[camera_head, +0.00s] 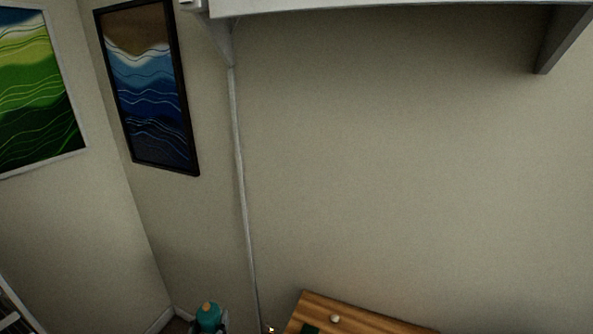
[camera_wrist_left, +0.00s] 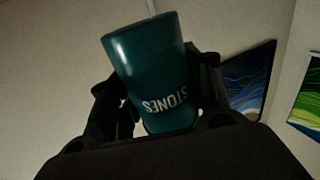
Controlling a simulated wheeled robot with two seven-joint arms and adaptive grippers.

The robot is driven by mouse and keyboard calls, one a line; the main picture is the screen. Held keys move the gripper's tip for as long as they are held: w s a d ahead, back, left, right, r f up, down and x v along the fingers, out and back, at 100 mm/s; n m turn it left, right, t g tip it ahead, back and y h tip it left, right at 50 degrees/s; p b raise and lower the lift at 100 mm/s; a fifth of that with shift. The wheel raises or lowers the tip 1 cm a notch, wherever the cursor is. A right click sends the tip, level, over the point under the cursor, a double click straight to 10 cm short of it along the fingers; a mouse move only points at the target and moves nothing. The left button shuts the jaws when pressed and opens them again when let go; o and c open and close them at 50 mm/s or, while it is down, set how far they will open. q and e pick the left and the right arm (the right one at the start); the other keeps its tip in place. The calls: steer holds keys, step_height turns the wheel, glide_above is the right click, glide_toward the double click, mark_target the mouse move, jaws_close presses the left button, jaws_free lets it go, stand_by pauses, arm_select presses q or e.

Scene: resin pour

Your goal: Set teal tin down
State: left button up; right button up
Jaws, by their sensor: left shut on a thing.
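The teal tin (camera_wrist_left: 148,62) is large in the left wrist view, with pale letters reading "STONES" upside down on its side. My left gripper (camera_wrist_left: 162,88) is shut on it, one dark finger on each side. In the head view the teal tin (camera_head: 208,317) shows at the bottom edge with an orange-brown top, left of the wooden table. Its lower part is cut off by the frame, and little of the gripper shows there. My right gripper is in neither view.
A corner of the wooden table (camera_head: 367,319) shows at the bottom, with a small pale round thing (camera_head: 335,318) and a dark green thing (camera_head: 310,329) on it. A white shelf (camera_head: 400,8) is on the wall above. Two wavy pictures hang at the left.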

arm_select(q)
steer(key=shift+w+d+r+n+y, duration=0.1)
steer(key=shift+d+r+n+y, duration=0.1)
steer(key=shift+d+n+y, duration=0.35)
steer(key=shift+d, duration=0.2)
steer(key=shift+f+b, duration=1.85)
steer(key=shift+b, duration=0.1)
